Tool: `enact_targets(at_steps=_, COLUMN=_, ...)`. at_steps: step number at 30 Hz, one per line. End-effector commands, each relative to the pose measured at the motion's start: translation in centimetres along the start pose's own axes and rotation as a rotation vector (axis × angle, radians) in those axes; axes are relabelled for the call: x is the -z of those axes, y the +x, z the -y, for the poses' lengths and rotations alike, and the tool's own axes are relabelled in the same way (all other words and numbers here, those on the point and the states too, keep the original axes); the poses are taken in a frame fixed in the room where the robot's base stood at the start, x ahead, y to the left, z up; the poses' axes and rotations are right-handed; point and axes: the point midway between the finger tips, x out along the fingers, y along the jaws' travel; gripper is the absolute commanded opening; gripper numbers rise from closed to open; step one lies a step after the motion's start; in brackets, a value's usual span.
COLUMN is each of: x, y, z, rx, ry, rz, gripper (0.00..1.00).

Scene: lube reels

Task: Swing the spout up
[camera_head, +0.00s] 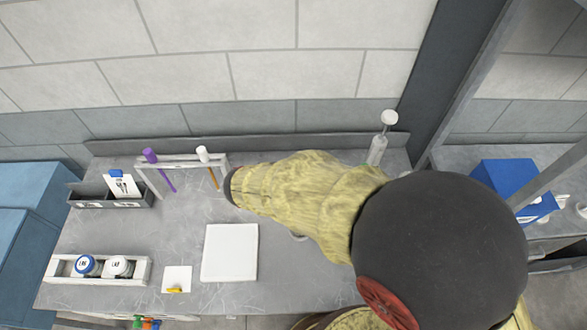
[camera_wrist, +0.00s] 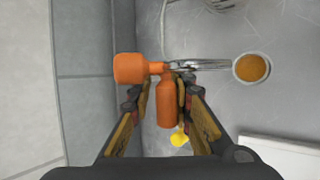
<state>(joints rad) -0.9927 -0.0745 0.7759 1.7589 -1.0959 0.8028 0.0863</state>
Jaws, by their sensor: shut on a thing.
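In the wrist view, an orange fitting has a wide orange knob (camera_wrist: 130,68) on the left and an orange cylinder (camera_wrist: 166,108) below it. A thin grey metal piece (camera_wrist: 200,64) runs right from it toward a round cup-like end (camera_wrist: 252,68) with an orange-brown face. I cannot tell for sure which part is the spout. My gripper (camera_wrist: 166,88) has its two fingers on either side of the orange cylinder and is shut on it. In the head view my arm hides the fitting and the gripper.
The grey bench (camera_head: 190,240) holds a white square plate (camera_head: 230,252), a rack (camera_head: 180,162) with purple and white-topped tools, and a box (camera_head: 98,269) with two jars. A white-capped bottle (camera_head: 377,150) stands at the back. A yellow thing (camera_wrist: 180,137) lies below the fitting.

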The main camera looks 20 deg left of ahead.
Motion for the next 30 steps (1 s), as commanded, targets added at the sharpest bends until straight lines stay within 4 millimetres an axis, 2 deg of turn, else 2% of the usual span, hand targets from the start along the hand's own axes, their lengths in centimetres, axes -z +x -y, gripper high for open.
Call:
enact_targets(at_steps=1, x=-0.5, y=-0.1, z=0.4, rx=0.046, ry=-0.017, rz=0.009, gripper=0.00)
enact_targets(at_steps=21, x=-0.6, y=-0.2, z=-2.1, rx=0.416, ry=-0.168, rz=0.010, gripper=0.00)
enact_targets(at_steps=30, x=-0.4, y=0.1, z=-2.8, rx=0.517, ry=-0.211, rz=0.011, gripper=0.00)
